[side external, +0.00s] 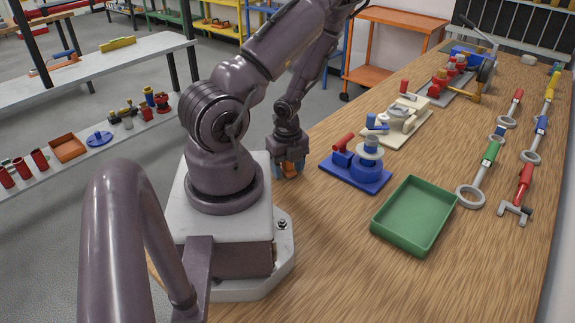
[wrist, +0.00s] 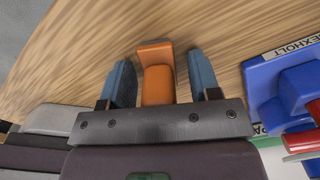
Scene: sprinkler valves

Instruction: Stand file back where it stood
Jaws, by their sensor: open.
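My gripper (side external: 288,170) is low over the left edge of the wooden bench, close to my base. In the wrist view my gripper (wrist: 161,78) has its two blue fingers apart, with an orange object (wrist: 158,85) between them. A gap shows on each side of the orange object, so the fingers do not grip it. It looks like a block with a wider flat end; part of it is hidden behind the gripper body. I cannot tell whether it is the file or its holder. No other thing is clearly a file.
A blue valve fixture (side external: 357,168) stands right of my gripper, and its labelled blue base (wrist: 285,85) is close in the wrist view.

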